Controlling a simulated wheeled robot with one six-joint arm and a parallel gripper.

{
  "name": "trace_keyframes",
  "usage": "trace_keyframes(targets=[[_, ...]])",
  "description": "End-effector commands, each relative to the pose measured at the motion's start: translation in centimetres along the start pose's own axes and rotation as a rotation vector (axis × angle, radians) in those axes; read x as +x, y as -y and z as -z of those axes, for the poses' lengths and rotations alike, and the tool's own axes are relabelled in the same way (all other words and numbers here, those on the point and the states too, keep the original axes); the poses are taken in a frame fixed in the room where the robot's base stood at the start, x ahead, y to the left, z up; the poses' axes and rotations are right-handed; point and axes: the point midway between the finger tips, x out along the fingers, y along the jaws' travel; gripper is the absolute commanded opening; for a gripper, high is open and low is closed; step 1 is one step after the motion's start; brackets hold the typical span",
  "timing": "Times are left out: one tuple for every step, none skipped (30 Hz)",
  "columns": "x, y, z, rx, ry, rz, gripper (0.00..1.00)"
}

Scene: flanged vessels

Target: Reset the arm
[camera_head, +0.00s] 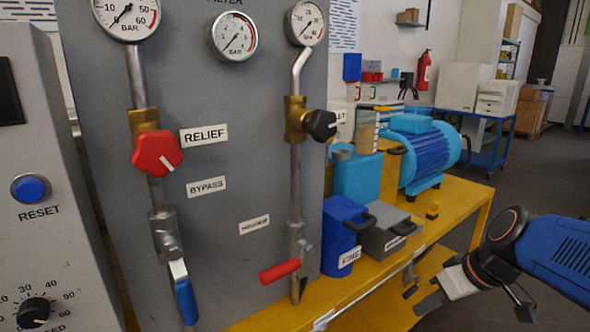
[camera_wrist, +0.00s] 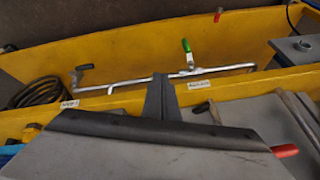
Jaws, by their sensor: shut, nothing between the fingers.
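My arm comes in from the right edge of the head view, with a blue link and a dark joint. My gripper (camera_head: 430,303) is at its lower left end, low in front of the yellow bench (camera_head: 466,207). In the wrist view my gripper (camera_wrist: 160,92) shows as two dark fingers pressed together at the centre, with nothing held. Beyond the fingers in the wrist view is a metal pipe (camera_wrist: 135,82) with a green-handled valve (camera_wrist: 187,52), lying in a yellow-sided frame.
A grey gauge panel (camera_head: 240,150) stands at left, with a red relief knob (camera_head: 157,156) and a red lever (camera_head: 280,271). A blue FINE canister (camera_head: 344,232), a grey box (camera_head: 390,235) and a blue motor (camera_head: 425,150) stand on the bench. Open floor lies at far right.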

Motion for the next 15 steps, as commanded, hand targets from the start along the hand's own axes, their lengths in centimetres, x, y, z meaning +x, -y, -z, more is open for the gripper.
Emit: trace_keyframes(targets=[[-0.3,0.9,-1.0,0.015,0.017,-0.026,0.00],[-0.5,1.2,-1.6,0.032,0.027,-0.045,0.00],[-0.7,1.5,-2.4,0.056,0.038,-0.071,0.00],[-0.9,1.7,-3.0,0.073,0.044,-0.091,0.00],[-1.1,1.9,-3.5,0.090,0.048,-0.111,0.00],[-1.4,2.1,-4.2,0.114,0.051,-0.138,0.00],[-1.6,2.2,-4.8,0.131,0.051,-0.159,0.00],[-1.7,2.2,-5.2,0.148,0.051,-0.178,0.00],[-2.0,2.3,-5.8,0.170,0.047,-0.203,0.00],[-2.2,2.3,-6.1,0.183,0.043,-0.220,0.00],[-2.4,2.2,-6.5,0.198,0.039,-0.237,0.00],[-2.6,2.2,-6.8,0.214,0.033,-0.255,0.00],[-2.8,2.2,-7.1,0.226,0.028,-0.267,0.00],[-2.9,2.1,-7.3,0.236,0.024,-0.277,0.00],[-3.0,2.1,-7.5,0.247,0.019,-0.289,0.00]])
